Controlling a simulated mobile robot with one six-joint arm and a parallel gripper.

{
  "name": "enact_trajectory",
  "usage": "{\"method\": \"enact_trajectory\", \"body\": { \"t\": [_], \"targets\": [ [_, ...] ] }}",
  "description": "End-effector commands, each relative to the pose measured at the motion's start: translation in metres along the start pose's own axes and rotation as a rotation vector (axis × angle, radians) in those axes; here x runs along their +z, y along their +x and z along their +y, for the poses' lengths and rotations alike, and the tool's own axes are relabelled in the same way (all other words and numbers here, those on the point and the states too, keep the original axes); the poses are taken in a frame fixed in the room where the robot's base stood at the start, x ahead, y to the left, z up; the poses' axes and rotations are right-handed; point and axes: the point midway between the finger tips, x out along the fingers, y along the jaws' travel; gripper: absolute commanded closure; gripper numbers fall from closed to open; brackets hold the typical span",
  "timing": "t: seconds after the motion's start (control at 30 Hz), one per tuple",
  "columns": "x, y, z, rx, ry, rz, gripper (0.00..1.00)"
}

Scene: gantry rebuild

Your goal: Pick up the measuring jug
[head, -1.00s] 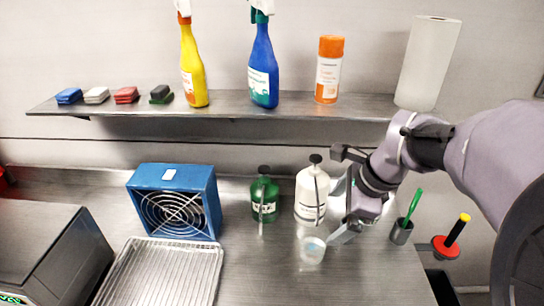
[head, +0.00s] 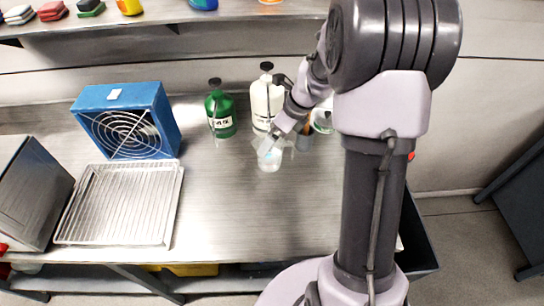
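The measuring jug (head: 270,161) is a small, clear, whitish vessel standing upright on the steel worktop, in front of the white pump bottle (head: 266,103). My gripper (head: 272,146) reaches down from the upper right, its end at the jug's rim and overlapping the jug's upper part in the picture. Whether the fingers touch or enclose the jug is too small to make out.
A blue fan box (head: 167,105) and a wire rack (head: 76,228) sit further left. The worktop (head: 240,215) in front of the jug is clear. A shelf (head: 180,17) runs above.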

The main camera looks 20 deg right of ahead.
Motion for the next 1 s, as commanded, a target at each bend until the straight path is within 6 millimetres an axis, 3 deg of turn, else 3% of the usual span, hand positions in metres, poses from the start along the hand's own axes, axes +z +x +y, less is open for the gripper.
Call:
{"method": "enact_trajectory", "body": {
  "t": [0.03, 0.1, 0.3, 0.77, 1.0],
  "targets": [
    [-0.003, 0.016, 0.0, 0.002, -0.001, 0.001, 0.0],
    [-0.002, 0.026, 0.0, 0.001, -0.001, 0.001, 0.0],
    [0.0, 0.025, 0.0, 0.0, -0.001, 0.0, 0.0],
    [-0.001, 0.025, 0.0, 0.0, -0.001, 0.001, 0.9],
    [0.0, 0.025, 0.0, 0.0, -0.001, 0.0, 0.93]
  ]
}}
